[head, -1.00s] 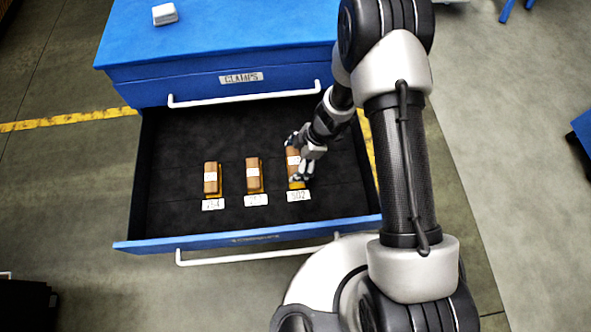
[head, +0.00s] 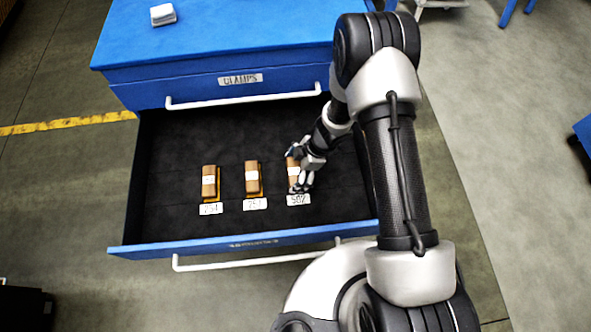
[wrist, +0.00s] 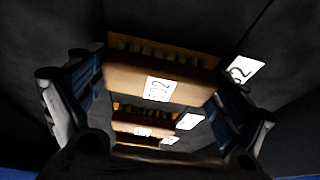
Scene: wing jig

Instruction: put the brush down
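The brush (head: 292,172) has a tan wooden back with a white label. My gripper (head: 300,170) is over the brush, with a finger at each end. In the wrist view my gripper (wrist: 158,95) has its pads against the brush's ends. The brush is low, at or close to the drawer floor; I cannot tell whether it touches.
Two similar brushes (head: 208,182) (head: 252,177) lie to the left, each behind a card. The dark drawer floor (head: 180,135) is bare behind them. The blue drawer front (head: 240,241) and side walls bound the space. A white block (head: 163,14) sits on the blue cabinet top.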

